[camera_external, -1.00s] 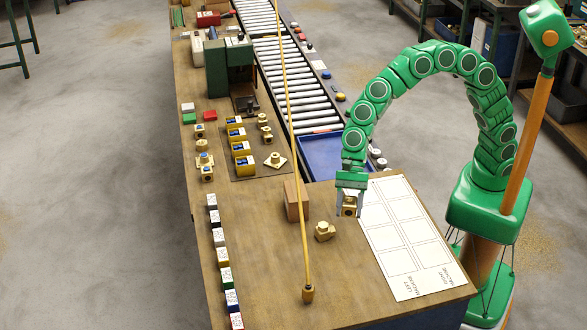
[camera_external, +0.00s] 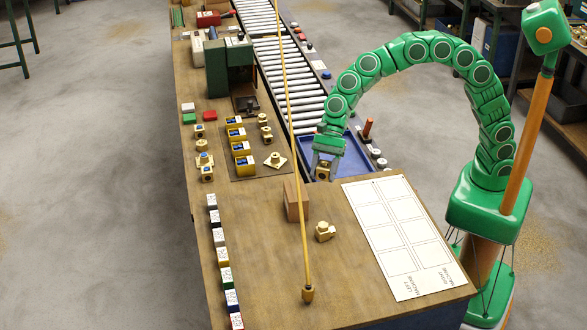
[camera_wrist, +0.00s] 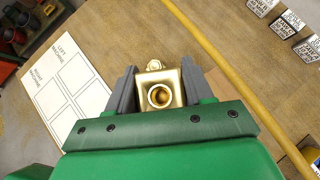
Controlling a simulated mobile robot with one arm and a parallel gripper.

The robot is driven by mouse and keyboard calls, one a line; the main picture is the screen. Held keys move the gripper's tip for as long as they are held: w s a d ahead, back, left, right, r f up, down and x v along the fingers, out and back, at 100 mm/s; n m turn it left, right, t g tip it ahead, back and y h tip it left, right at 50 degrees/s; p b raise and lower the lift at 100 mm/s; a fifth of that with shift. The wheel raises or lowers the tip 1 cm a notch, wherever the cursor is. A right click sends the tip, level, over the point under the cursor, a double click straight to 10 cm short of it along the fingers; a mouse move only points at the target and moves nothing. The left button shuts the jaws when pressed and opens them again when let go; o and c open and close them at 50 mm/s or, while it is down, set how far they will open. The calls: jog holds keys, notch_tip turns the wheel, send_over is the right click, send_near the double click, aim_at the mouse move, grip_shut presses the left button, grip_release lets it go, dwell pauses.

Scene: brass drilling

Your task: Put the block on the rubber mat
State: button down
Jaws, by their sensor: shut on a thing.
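My gripper (camera_external: 323,168) is shut on a brass block (camera_external: 322,175), holding it near the front end of the blue tray at the bench edge. In the wrist view the block (camera_wrist: 146,83) sits between the two grey fingers, its round bore facing the camera. Another brass piece (camera_external: 324,232) stands on the bench nearer the camera.
A thin yellow pole (camera_external: 299,190) crosses the view over the bench. The blue tray (camera_external: 341,176) meets the roller conveyor (camera_external: 296,90). A white marked sheet (camera_external: 396,236) lies at right. The front bench is mostly clear.

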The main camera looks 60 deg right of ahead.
jog(key=w+d+m+t, duration=0.5)
jog(key=w+d+m, duration=0.2)
jog(key=w+d, duration=2.4)
send_over(255, 158)
jog(key=s+d, duration=0.2)
jog(key=d, duration=0.1)
jog(key=shift+h, duration=0.3)
jog(key=shift+w+d+f, duration=0.1)
jog(key=shift+f, duration=10.8)
jog(key=shift+w+f, duration=0.2)
jog(key=shift+f, duration=1.7)
jog(key=shift+f, duration=0.15)
